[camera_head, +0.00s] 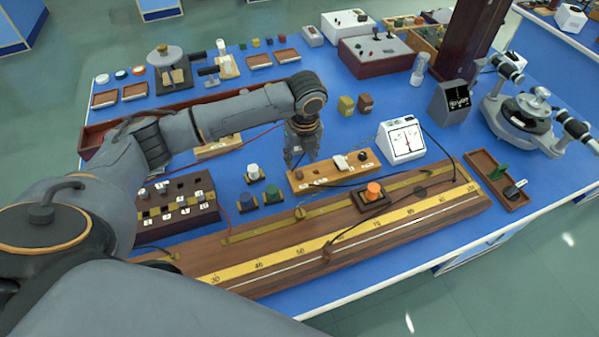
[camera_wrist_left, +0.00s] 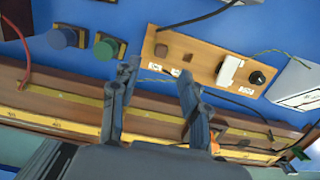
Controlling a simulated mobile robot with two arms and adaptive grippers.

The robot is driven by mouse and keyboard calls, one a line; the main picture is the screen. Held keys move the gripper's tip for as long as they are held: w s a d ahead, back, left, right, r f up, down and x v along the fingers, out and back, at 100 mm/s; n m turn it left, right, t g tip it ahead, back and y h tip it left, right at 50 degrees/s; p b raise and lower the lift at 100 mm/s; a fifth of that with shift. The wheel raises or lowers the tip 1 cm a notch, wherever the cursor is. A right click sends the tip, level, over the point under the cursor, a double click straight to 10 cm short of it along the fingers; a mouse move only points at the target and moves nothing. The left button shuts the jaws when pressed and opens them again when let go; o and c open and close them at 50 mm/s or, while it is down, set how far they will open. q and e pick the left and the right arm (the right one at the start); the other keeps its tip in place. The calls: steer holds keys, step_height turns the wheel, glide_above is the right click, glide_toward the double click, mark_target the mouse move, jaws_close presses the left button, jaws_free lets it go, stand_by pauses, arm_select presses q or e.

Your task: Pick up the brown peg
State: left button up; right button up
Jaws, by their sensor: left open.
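A small brown peg (camera_wrist_left: 161,50) stands near one end of a light wooden board (camera_wrist_left: 205,47). In the head view the board (camera_head: 330,175) lies on the blue bench behind the long scale, and the peg shows as a small dark spot (camera_head: 299,174) under the gripper. My left gripper (camera_head: 302,158) points down above that end of the board. In the wrist view its two fingers (camera_wrist_left: 158,72) are apart with nothing between them, and the peg appears just beyond the gap between the tips. My right gripper is not in view.
The board also carries a white switch (camera_wrist_left: 229,70) and a black knob (camera_wrist_left: 257,77). Blue (camera_wrist_left: 63,36) and green (camera_wrist_left: 105,47) knobs stand beside it. A white meter (camera_head: 401,140) stands at its right; the long wooden scale (camera_head: 340,232) runs in front. Wires cross nearby.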

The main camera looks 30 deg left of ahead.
mark_target(300, 173)
arm_select(q)
steer(key=shift+w+a+f, duration=0.1)
steer(key=shift+w+f, duration=0.05)
steer(key=shift+f, duration=0.5)
steer(key=shift+w+f, duration=0.1)
steer(key=shift+f, duration=0.5)
steer(key=shift+f+p, duration=0.4)
steer(key=f, duration=0.2)
steer(key=f+p, duration=0.1)
steer(key=shift+a+f, duration=0.25)
steer(key=shift+w+f, duration=0.15)
steer(key=shift+f, duration=0.15)
steer(key=c, duration=0.9)
jaws_close()
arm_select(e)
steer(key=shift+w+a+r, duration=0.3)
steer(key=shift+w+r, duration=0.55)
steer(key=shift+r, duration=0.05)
